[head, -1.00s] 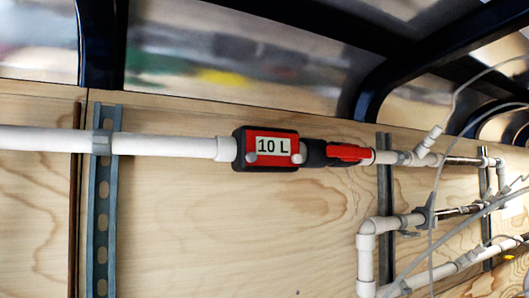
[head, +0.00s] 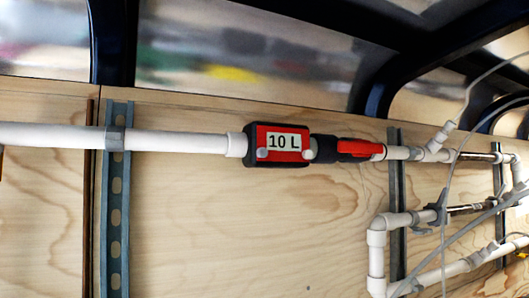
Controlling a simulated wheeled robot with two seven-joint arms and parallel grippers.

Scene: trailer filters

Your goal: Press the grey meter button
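The red and black meter (head: 278,145) sits in line on the white pipe in the middle of the head view. Its display reads "10 L". A small round grey button (head: 262,153) is at the lower left of its face, and a similar pale round button (head: 308,154) is at the lower right. Nothing touches or covers the meter. Neither of my grippers shows in the head view.
A valve with a red handle (head: 360,148) joins the pipe right of the meter. The white pipe (head: 180,142) runs left across a grey slotted strut (head: 117,210). More pipes and loose thin hoses (head: 447,180) fill the right side. The plywood wall below the meter is clear.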

